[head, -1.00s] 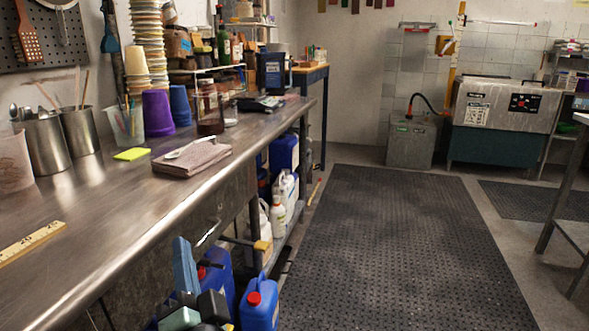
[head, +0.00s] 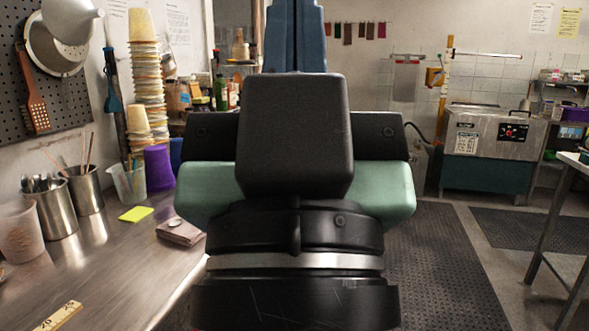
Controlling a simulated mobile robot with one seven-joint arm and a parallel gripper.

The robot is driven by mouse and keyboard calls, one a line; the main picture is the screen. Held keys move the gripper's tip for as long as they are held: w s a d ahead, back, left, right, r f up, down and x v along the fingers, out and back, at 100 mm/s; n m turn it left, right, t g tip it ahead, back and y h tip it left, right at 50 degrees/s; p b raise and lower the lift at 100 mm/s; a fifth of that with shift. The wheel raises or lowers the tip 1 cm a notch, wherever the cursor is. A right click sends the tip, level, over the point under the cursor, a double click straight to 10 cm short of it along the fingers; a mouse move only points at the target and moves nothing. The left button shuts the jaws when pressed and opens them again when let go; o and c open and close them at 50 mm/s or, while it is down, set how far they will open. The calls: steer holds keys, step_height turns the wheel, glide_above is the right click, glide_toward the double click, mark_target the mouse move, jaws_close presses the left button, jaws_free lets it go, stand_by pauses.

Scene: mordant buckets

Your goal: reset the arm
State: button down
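My gripper (head: 294,30) fills the middle of the head view, raised upright close to the camera. Its two blue fingers stand side by side at the top, with only a thin dark seam between them. They look shut, with nothing seen between them. The black and green gripper body and wrist below hide part of the bench and floor. The tips run up to the frame's top edge.
A steel bench (head: 130,270) runs along the left, holding metal pots (head: 58,212), a purple cup (head: 158,168), a yellow sponge (head: 136,214) and a folded cloth (head: 180,230). A dark floor mat (head: 440,270) lies clear at right. A table leg (head: 553,225) stands far right.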

step_height(320, 180, up, 16)
steer(key=p, duration=1.3)
steer(key=shift+p, duration=0.4)
